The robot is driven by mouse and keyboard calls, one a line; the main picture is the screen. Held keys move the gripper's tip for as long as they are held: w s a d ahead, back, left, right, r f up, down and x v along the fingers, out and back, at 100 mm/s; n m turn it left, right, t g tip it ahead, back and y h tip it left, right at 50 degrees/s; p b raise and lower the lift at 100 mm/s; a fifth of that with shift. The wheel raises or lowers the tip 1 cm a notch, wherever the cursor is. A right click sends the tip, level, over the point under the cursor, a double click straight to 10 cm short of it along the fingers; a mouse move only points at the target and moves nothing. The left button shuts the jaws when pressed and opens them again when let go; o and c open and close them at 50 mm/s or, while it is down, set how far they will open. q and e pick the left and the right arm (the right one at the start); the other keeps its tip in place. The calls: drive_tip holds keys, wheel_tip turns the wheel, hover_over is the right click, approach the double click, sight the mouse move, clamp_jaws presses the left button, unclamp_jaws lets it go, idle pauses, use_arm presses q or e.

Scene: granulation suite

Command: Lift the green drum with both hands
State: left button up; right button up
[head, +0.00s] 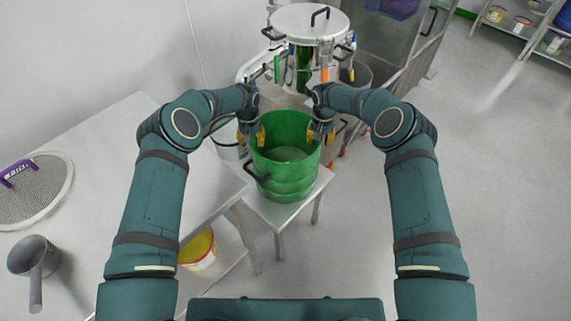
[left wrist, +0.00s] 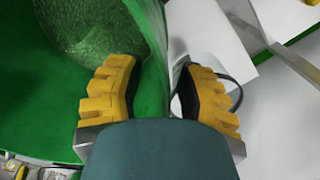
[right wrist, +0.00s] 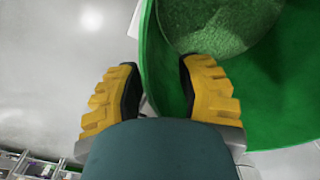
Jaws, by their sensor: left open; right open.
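The green drum (head: 288,178) stands upright and open-topped on a small light stand (head: 300,205) in the head view, with pale material low inside. A dark handle shows on its left front side. My left gripper (head: 251,138) is at the drum's left rim. In the left wrist view its yellow fingers (left wrist: 152,95) are open, one inside the drum and one outside the wall. My right gripper (head: 321,136) is at the right rim. In the right wrist view its open fingers (right wrist: 159,92) also straddle the wall. Gaps show between fingers and wall; contact is unclear.
A white table (head: 110,200) at left holds a sieve (head: 36,190) and a grey scoop (head: 34,262). Lidded steel equipment (head: 309,22) stands just behind the drum. The floor at right is clear.

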use_arm(q)
drive_tip(key=shift+f, duration=0.6)
use_arm(e)
drive_tip(key=shift+f, duration=0.55)
use_arm(q)
clamp_jaws()
use_arm(e)
clamp_jaws()
use_arm(q)
drive_tip(key=shift+r, duration=0.1)
use_arm(e)
drive_tip(key=shift+r, duration=0.1)
